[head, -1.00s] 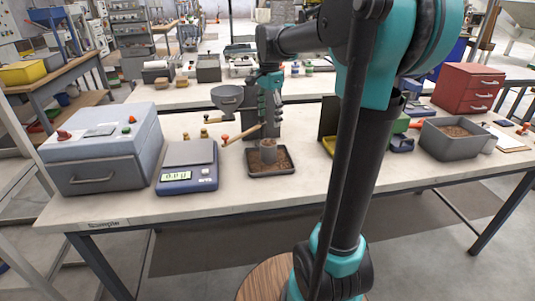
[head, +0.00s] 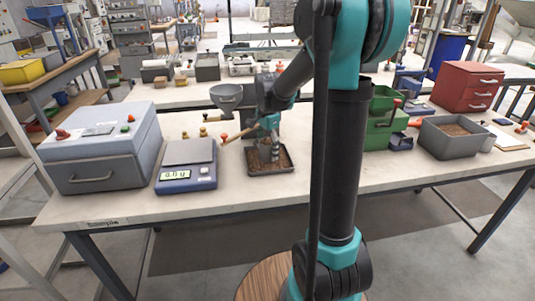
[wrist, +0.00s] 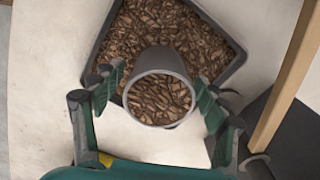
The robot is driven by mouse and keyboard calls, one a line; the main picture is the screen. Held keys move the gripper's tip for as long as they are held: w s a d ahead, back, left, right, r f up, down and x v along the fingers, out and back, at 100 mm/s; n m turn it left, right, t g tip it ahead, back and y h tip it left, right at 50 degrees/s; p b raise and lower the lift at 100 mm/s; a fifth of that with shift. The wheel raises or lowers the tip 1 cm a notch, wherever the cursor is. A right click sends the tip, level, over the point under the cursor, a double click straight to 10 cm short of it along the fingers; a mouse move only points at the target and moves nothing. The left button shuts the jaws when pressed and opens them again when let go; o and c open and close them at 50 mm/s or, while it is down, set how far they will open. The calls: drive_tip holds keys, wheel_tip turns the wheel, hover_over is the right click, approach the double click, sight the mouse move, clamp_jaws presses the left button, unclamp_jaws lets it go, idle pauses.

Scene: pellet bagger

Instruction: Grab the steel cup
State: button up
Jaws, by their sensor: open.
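The steel cup (wrist: 160,58) is grey and full of brown pellets. It stands in a dark tray (wrist: 238,58) of the same pellets. In the wrist view my gripper (wrist: 160,84) is open, with one finger on the left of the cup and one on the right. A small gap seems to show on each side; contact is not clear. In the head view my gripper (head: 271,150) is low over the tray (head: 288,170) and hides much of the cup.
A scale (head: 187,166) and a large grey box (head: 100,150) stand left of the tray. A wooden handle (wrist: 288,80) runs close on the right in the wrist view. A green machine (head: 383,118) and a grey bin (head: 450,140) stand to the right.

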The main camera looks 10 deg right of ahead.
drive_tip(key=shift+f, duration=0.85)
drive_tip(key=c, duration=1.4)
drive_tip(key=shift+r, duration=0.1)
